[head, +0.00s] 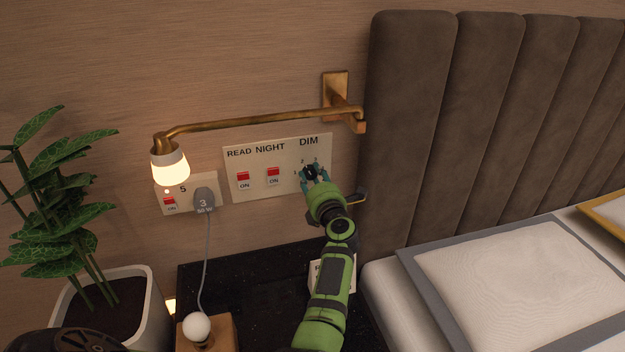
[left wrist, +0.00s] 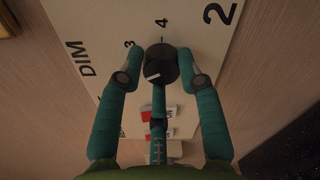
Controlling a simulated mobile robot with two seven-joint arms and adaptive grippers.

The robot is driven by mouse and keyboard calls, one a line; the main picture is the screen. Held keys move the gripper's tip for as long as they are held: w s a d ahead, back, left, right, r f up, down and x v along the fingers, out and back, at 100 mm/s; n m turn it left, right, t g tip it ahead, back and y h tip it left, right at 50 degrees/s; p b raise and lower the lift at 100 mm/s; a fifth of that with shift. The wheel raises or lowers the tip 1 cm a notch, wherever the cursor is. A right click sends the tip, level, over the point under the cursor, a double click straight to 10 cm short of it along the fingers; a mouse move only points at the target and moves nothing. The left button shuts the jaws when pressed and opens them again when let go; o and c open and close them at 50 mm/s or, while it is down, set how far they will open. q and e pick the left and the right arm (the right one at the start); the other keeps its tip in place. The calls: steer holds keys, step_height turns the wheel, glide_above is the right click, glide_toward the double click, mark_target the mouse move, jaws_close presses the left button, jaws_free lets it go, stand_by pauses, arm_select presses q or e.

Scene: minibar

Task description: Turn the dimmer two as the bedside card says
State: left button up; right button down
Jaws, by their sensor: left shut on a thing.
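The dimmer knob (head: 311,173) is a black round dial under the word DIM on the cream wall panel (head: 284,190). Numbers ring it. In the left wrist view the knob (left wrist: 161,66) has a white mark pointing left and slightly down. The 3 and 4 show beside it; a finger hides part of the dial, so I cannot tell the exact setting. My left gripper (head: 316,178) is shut on the knob, a finger on each side. A white card (head: 316,268) on the nightstand is mostly hidden behind my left arm; its text is unreadable. My right gripper is out of view.
Red READ (head: 243,180) and NIGHT (head: 273,176) switches sit left of the knob. A brass lamp arm (head: 262,120) crosses above the panel. A grey plug (head: 204,198) and cord hang left. The padded headboard (head: 410,120) rises close on the right. A potted plant (head: 75,230) stands left.

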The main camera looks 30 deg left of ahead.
arm_select(q)
steer(key=shift+w+d, duration=0.15)
steer(key=shift+d, duration=0.2)
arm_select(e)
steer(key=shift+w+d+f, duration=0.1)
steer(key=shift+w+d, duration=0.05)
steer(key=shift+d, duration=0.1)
arm_select(q)
steer(key=o, duration=1.1)
steer(key=shift+w, duration=0.1)
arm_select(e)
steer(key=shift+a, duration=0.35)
arm_select(q)
steer(key=shift+a, duration=0.15)
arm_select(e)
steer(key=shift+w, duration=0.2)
